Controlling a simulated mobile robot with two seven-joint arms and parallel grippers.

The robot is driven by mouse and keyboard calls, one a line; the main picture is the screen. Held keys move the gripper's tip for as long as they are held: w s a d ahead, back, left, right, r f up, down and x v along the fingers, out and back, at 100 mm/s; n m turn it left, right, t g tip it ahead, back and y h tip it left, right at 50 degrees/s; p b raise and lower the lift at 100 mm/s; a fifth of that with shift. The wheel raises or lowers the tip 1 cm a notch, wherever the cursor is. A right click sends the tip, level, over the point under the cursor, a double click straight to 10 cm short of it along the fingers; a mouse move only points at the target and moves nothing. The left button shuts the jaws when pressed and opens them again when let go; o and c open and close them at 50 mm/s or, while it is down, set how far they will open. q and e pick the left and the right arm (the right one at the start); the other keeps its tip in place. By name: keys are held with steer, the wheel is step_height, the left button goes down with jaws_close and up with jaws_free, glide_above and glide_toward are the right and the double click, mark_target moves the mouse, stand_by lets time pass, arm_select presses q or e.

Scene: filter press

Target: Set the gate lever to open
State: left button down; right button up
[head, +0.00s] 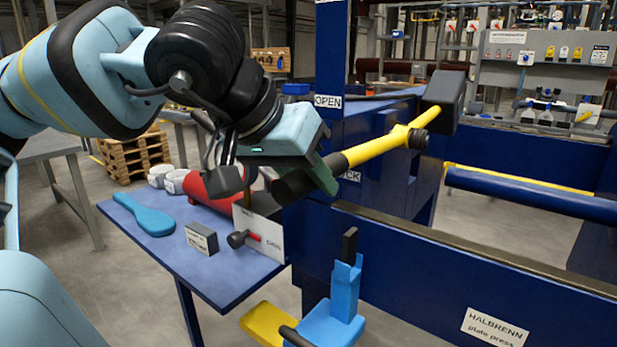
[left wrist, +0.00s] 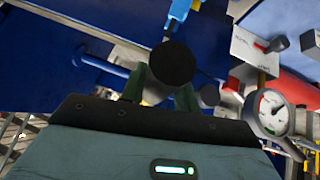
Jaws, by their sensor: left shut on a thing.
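The gate lever is a yellow bar (head: 378,150) with a black round grip (head: 294,187) at its lower left end and a pivot by a black block (head: 445,96). It slopes down to the left. An OPEN label (head: 328,101) is on the blue post above the grip; a partly hidden label ending in "CK" (head: 351,176) is just under the bar. My left gripper (head: 318,174) is shut on the lever near its grip. In the left wrist view the round grip end (left wrist: 172,63) shows between the green fingers. My right gripper is not in view.
A blue side table (head: 175,265) at left holds a teal paddle (head: 146,214), a small dark box (head: 201,238), a red cylinder (head: 208,190) and a white panel with a red-marked knob (head: 262,238). Blue press beams (head: 430,270) fill the right. A blue-yellow bracket (head: 330,318) sits low in front.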

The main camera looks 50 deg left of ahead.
arm_select(q)
steer(key=c, duration=1.3)
jaws_free()
steer(key=shift+s+f, duration=0.1)
steer(key=shift+f, duration=0.35)
steer(key=shift+c, duration=0.2)
steer(key=shift+o, duration=1.4)
steer(key=shift+r, duration=0.1)
steer(key=shift+s+r, duration=0.15)
steer(key=shift+r, duration=0.35)
steer(key=p+v, duration=0.1)
steer(key=v, duration=0.5)
steer(key=shift+s+r, duration=0.15)
steer(key=shift+r, duration=0.05)
steer(key=shift+s+r, duration=0.1)
steer(key=shift+s, duration=0.05)
